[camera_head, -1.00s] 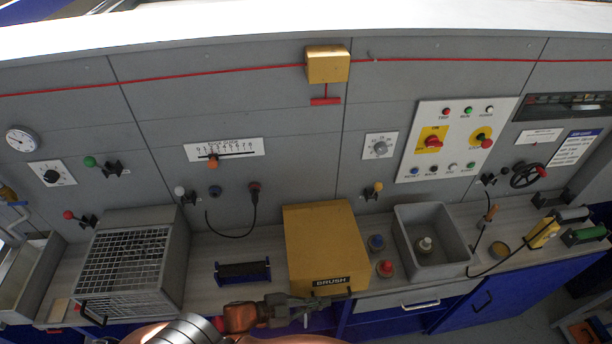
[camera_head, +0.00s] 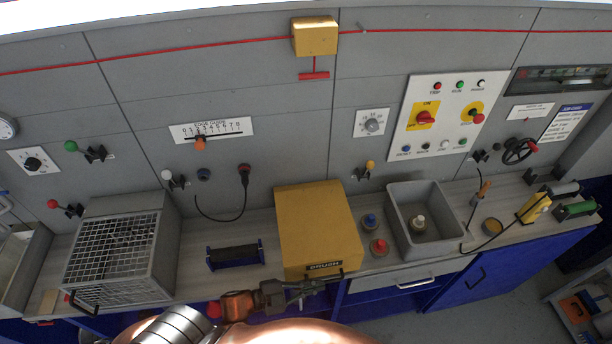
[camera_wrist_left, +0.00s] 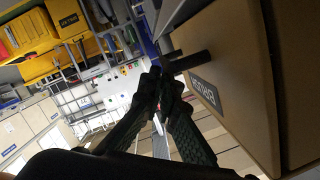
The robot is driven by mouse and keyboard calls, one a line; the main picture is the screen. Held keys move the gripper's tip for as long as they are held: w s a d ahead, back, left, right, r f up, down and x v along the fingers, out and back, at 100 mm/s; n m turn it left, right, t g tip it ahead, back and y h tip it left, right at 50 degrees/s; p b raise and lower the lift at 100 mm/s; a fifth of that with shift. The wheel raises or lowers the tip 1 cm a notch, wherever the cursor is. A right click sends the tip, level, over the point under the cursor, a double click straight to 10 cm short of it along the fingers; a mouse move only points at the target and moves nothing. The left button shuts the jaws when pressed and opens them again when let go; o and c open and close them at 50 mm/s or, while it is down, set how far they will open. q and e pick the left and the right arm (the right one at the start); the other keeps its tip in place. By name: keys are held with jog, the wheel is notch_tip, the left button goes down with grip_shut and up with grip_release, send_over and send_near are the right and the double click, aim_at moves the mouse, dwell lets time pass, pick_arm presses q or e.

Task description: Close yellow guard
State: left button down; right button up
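The yellow guard (camera_head: 315,228) is a box-shaped cover marked BRUSH on the bench in the middle of the head view. Its lid looks down, with the label at its front lower edge. It also shows close up at the right of the left wrist view (camera_wrist_left: 225,55), with a dark handle bar (camera_wrist_left: 188,62) standing out beside the label. My left gripper (camera_head: 318,287) is at this front edge. In the wrist view its fingertips (camera_wrist_left: 164,88) come together at the bar's end and look shut on it; the exact contact is partly hidden. My right gripper is not in view.
A wire-mesh box (camera_head: 120,255) and a black roller on a blue stand (camera_head: 236,255) are left of the guard. Red (camera_head: 379,247) and blue (camera_head: 370,222) knobs and a grey bin (camera_head: 425,240) are right of it. The control panel (camera_head: 440,115) is on the wall behind.

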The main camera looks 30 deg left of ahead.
pick_arm(q)
jog(key=s+a+r+p, duration=0.2)
jog(key=s+a+r, duration=0.2)
jog(key=s, duration=0.5)
jog(key=shift+a+r, duration=0.4)
jog(key=shift+r, duration=0.25)
jog(key=shift+s, duration=0.1)
